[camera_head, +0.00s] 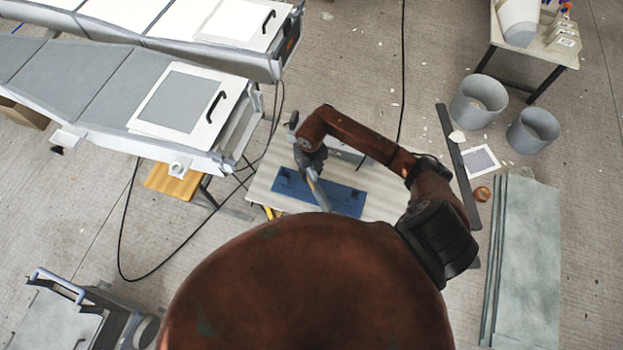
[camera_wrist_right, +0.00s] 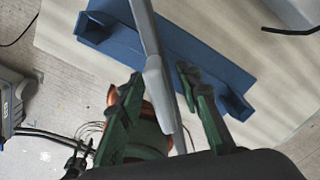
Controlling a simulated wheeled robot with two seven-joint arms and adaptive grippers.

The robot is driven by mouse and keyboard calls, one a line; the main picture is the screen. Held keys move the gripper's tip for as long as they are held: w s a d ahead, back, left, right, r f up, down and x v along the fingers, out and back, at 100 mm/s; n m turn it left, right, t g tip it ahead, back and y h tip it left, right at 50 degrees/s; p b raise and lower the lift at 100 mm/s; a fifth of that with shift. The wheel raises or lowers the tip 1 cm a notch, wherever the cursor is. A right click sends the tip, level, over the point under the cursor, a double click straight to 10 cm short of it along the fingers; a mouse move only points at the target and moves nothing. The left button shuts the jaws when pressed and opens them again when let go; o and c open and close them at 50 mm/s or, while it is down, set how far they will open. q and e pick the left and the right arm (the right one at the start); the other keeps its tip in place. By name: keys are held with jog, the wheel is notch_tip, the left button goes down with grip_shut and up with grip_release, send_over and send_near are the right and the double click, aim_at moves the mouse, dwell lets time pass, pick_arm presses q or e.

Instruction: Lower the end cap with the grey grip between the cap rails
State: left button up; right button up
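My right gripper (camera_head: 313,172) is over the table, above a blue piece with raised ends (camera_head: 345,200). In the right wrist view its two fingers (camera_wrist_right: 160,78) stand apart. A long grey bar (camera_wrist_right: 143,30) passes between them, with a visible gap to the right finger. The bar crosses over the blue piece (camera_wrist_right: 205,70); whether it touches is unclear. White panels with black grips lie on the near mould (camera_head: 145,125) and the far mould (camera_head: 210,15). I cannot clearly pick out an end cap with a grey grip or the cap rails. My left gripper is out of view.
The pale table (camera_head: 385,208) has bare room to the right of the blue piece. Two grey buckets (camera_head: 532,130) and stacked greenish sheets (camera_head: 535,260) are on the floor at right. A dark cable (camera_head: 120,235) runs across the floor at left. A wooden stool (camera_head: 172,183) stands below the near mould.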

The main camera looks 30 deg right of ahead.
notch_tip(320, 180, down, 2)
jog(key=shift+s+f, duration=0.1)
jog(key=shift+f, duration=0.1)
jog(key=c, duration=0.6)
grip_shut()
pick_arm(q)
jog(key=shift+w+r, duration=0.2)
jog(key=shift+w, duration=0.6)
